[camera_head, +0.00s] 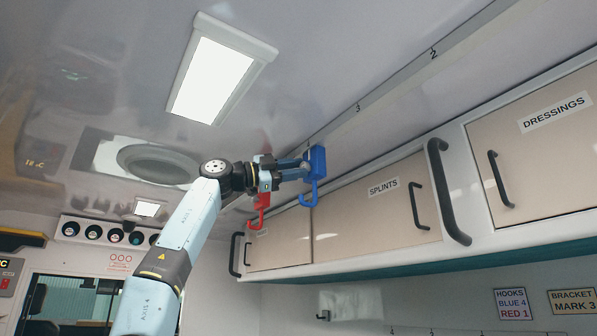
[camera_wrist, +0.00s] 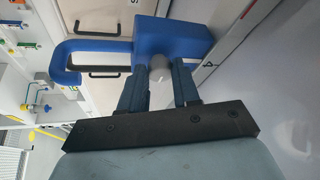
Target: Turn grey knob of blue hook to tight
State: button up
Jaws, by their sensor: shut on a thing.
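The blue hook (camera_head: 317,160) hangs from the ceiling rail, its open curve downward. It also fills the top of the wrist view (camera_wrist: 172,38), lying sideways there. The grey knob (camera_wrist: 159,68) is a pale round piece on the hook's block. My gripper (camera_head: 304,168) is up at the hook. In the wrist view its two dark fingers (camera_wrist: 159,84) stand on either side of the knob, shut on it. The knob's far side and any tightness marking are hidden. In the head view the fingers cover the knob.
A red hook (camera_head: 261,206) hangs just left of my gripper. The numbered rail (camera_head: 405,82) runs along the ceiling above the cupboards (camera_head: 375,205). Black handles (camera_head: 446,190) stick out nearby. A sign (camera_head: 513,304) reads hooks blue 4, red 1. Open air lies below the hook.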

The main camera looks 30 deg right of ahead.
jog(key=shift+m, duration=0.3)
jog(key=o, duration=1)
jog(key=shift+o, duration=0.2)
jog(key=shift+w+a, duration=0.1)
jog(key=v, duration=1.3)
jog(key=shift+w+a+f, duration=0.15)
jog(key=shift+w+a, duration=0.05)
jog(key=shift+a, duration=0.1)
